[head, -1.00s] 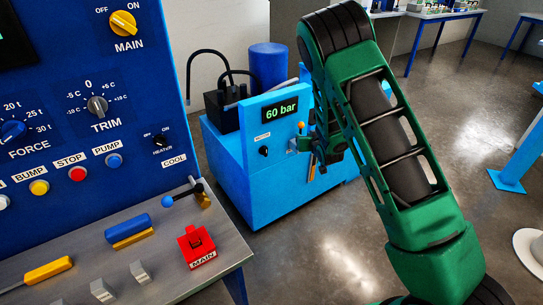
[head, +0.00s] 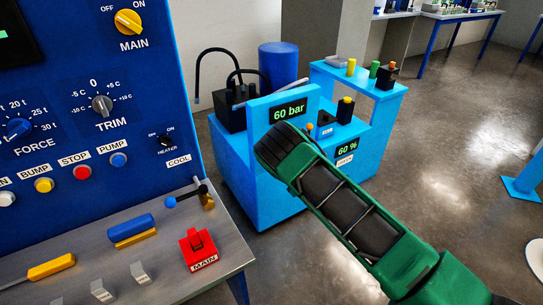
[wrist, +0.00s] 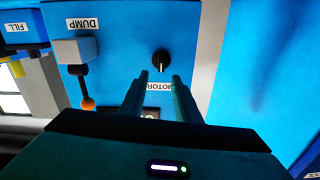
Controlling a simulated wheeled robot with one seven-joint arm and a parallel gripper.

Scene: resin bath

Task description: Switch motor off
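The motor switch (wrist: 160,60) is a small black knob on the blue panel in the wrist view. Its white mark points down in the picture, toward the upside-down MOTOR label (wrist: 159,87). My gripper (wrist: 160,77) is open, with its two fingers apart and nothing visible between them. The fingertips show just below the knob in the picture; whether they touch the panel I cannot tell. In the head view, my arm hides the gripper and the knob on the blue pump unit (head: 262,204).
The DUMP lever (wrist: 83,84) with an orange ball is left of the knob in the wrist view. In the head view, the unit's display (head: 289,111) reads 60 bar. The control desk (head: 95,262) stands at left. Open floor lies at right.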

